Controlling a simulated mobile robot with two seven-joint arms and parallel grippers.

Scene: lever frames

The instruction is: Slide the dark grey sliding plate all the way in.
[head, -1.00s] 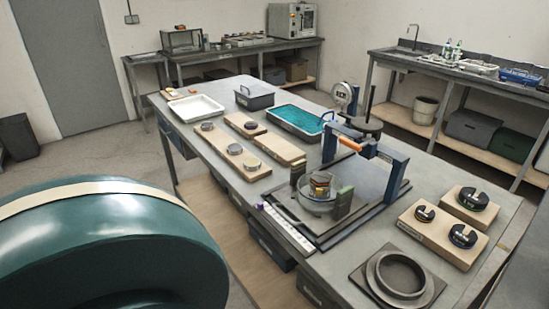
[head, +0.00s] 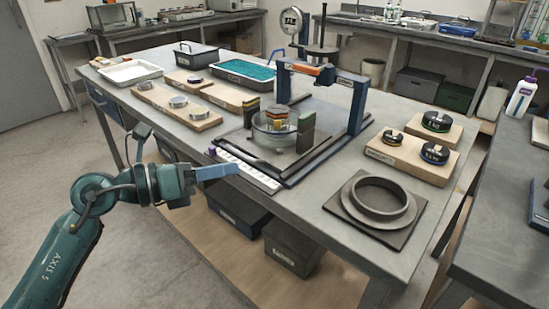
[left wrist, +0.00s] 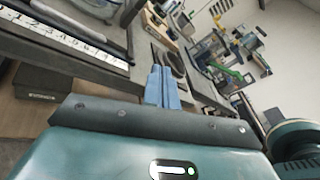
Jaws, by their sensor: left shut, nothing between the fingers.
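The dark grey sliding plate (head: 235,137) lies flat between dark rails on the table, under a blue gantry frame (head: 355,100). A glass bowl (head: 272,138) with a stack of coloured discs stands on it, between two dark greenish blocks. A white scale strip (head: 250,172) runs along the near edge. My left gripper (head: 236,168) is shut and empty, its blue fingers pointing right at the table's near edge, close to the strip. In the left wrist view the closed fingers (left wrist: 161,75) show, with the scale strip (left wrist: 75,38) at upper left. My right gripper is not in view.
A dark ring on a square base (head: 382,206) stands at the near right of the table. Wooden boards with black slotted weights (head: 436,122) lie behind it. Boards with metal discs (head: 175,102) and trays fill the far left. Boxes (head: 290,248) sit below the table.

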